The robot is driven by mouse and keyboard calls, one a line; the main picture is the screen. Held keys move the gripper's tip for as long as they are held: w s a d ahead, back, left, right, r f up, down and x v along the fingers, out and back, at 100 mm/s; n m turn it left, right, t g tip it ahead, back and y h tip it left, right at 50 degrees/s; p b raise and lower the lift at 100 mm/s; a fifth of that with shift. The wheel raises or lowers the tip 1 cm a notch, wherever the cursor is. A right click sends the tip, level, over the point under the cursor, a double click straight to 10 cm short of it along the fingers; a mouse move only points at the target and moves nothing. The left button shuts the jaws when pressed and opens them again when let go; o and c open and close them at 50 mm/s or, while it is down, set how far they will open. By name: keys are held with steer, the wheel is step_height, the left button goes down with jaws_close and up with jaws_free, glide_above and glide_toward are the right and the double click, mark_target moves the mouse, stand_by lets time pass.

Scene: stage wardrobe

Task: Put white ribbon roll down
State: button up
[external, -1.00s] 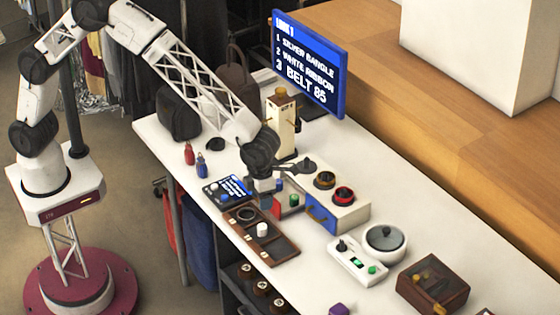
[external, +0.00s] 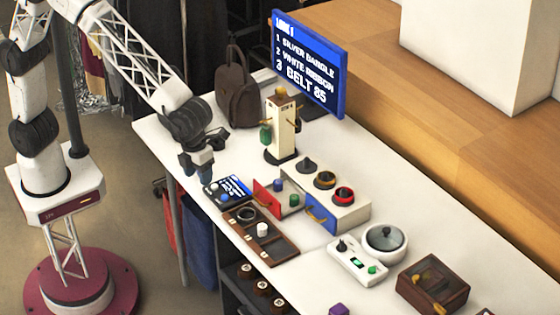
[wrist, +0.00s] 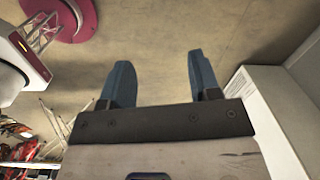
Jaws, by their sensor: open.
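The white ribbon roll (external: 262,229) stands upright in the middle compartment of the brown tray (external: 284,254). A silver ring-shaped bangle (external: 246,213) lies in the compartment at the tray's upper left end. The remaining compartment looks empty. My gripper (external: 198,170) is above the left edge of the table, up and left of the tray and clear of the roll. In the wrist view its two blue fingers (wrist: 160,78) are apart with only floor between them.
A dark panel (external: 228,190) with a screen lies beside the tray. The white drawer box (external: 335,215), a small bottle stand (external: 284,120) and a brown bag (external: 238,95) are behind. A round-dish device (external: 385,240) stands right.

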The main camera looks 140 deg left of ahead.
steer(key=s+d+r+n+t, duration=0.1)
steer(key=s+d+r+n, duration=0.2)
steer(key=s+d+r, duration=0.5)
steer(key=s+d+r+n, duration=0.35)
steer(key=s+d, duration=0.35)
steer(key=d, duration=0.5)
steer(key=s+d+n, duration=0.4)
steer(key=s+d, duration=0.2)
steer(key=s, duration=0.5)
steer(key=s+d+f+n+t, duration=0.1)
steer(key=s+d+n, duration=0.3)
steer(key=s+d, duration=0.3)
steer(key=s, duration=0.5)
